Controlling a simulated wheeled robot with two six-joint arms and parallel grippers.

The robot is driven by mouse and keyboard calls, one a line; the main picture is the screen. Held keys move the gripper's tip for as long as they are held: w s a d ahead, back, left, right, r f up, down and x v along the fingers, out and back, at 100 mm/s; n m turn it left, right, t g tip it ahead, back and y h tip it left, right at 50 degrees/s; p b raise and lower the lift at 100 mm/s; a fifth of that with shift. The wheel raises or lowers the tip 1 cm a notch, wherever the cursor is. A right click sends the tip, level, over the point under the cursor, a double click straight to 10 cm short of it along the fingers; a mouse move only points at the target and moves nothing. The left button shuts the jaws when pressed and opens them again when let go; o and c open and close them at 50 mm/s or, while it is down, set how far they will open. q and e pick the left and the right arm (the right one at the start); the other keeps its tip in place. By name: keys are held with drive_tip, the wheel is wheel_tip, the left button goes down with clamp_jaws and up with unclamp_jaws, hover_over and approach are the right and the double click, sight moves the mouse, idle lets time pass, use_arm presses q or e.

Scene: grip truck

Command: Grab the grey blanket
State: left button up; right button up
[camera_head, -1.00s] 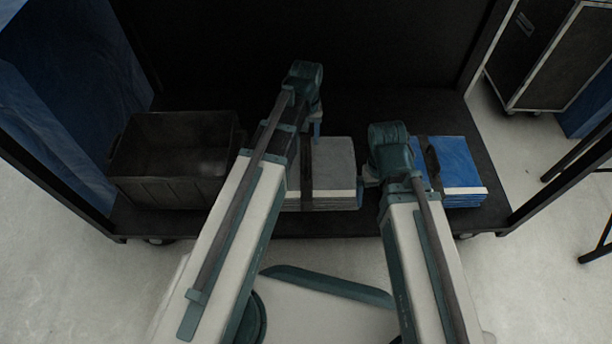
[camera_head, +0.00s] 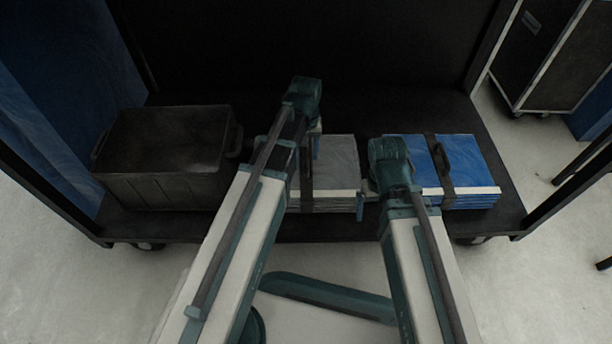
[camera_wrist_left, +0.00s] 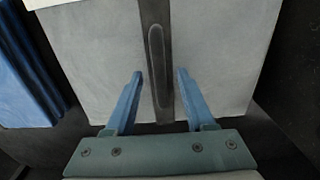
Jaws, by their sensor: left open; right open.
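The grey blanket (camera_head: 340,158) is a folded stack with a dark strap (camera_head: 306,170), lying on the cart's black deck. It fills much of the left wrist view (camera_wrist_left: 220,60), where the strap with its loop handle (camera_wrist_left: 156,60) runs down the middle. My left gripper (camera_head: 317,143) is over the blanket, open and empty. In the left wrist view its blue fingers (camera_wrist_left: 160,76) stand on either side of the strap, apart from it. My right gripper (camera_head: 363,198) is open near the blanket's right front corner, partly hidden by its own wrist.
A blue folded blanket (camera_head: 468,165) with a dark strap and handle lies right of the grey one, partly behind my right wrist. A black crate (camera_head: 165,150) stands at the left. Cart posts (camera_head: 480,50) rise at the sides; a black case (camera_head: 535,50) stands at the back right.

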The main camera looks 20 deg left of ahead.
use_arm(q)
wheel_tip(320, 180, down, 2)
drive_tip(key=shift+f+b, duration=0.1)
drive_tip(key=shift+b, duration=0.45)
clamp_jaws()
idle(1.0)
